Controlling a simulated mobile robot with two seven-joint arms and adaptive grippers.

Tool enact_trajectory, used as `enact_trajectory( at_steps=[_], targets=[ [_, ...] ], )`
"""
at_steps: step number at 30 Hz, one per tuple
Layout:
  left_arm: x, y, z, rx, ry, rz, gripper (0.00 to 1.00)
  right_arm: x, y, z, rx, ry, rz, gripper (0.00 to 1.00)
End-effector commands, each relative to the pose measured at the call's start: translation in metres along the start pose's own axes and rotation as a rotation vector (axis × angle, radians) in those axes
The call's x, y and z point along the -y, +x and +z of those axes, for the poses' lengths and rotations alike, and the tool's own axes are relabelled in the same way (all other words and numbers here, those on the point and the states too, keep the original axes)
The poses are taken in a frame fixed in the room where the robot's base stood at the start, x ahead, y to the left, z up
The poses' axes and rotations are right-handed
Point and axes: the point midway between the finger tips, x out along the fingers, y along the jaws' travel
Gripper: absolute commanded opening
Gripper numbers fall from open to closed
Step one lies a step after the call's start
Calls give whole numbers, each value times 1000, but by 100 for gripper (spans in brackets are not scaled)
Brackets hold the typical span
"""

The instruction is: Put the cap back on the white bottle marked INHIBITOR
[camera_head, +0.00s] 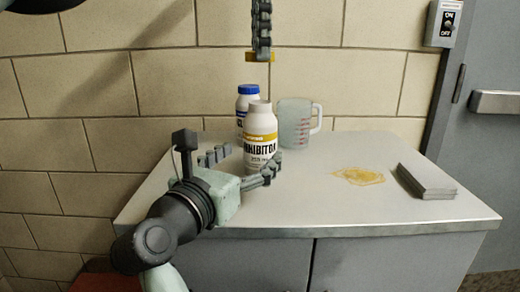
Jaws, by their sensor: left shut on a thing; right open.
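The white INHIBITOR bottle (260,138) stands upright on the cabinet top, with a yellow label band and an uncapped white neck. My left gripper (260,48) is at the top of the view, above the bottle. It is shut on a yellow cap (260,58), which is well clear of the neck. My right gripper (245,166) is low at the bottle, open, with one finger to its left and the other at its lower right. Contact between these fingers and the bottle cannot be told.
A blue-capped white bottle (246,97) stands close behind the INHIBITOR bottle. A clear measuring jug (294,125) is behind right. A brick wall is behind.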

Motion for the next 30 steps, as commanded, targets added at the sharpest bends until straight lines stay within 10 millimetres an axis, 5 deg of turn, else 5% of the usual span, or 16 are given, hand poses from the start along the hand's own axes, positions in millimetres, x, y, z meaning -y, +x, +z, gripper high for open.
enact_trajectory(
  at_steps=[12,27,30],
  targets=[
    [0,0,0,0,0,0,33,0,73,0,1,-1,-1,75],
    [0,0,0,0,0,0,33,0,86,0,1,-1,1,75],
    [0,0,0,0,0,0,33,0,86,0,1,-1,1,62]
  ],
)
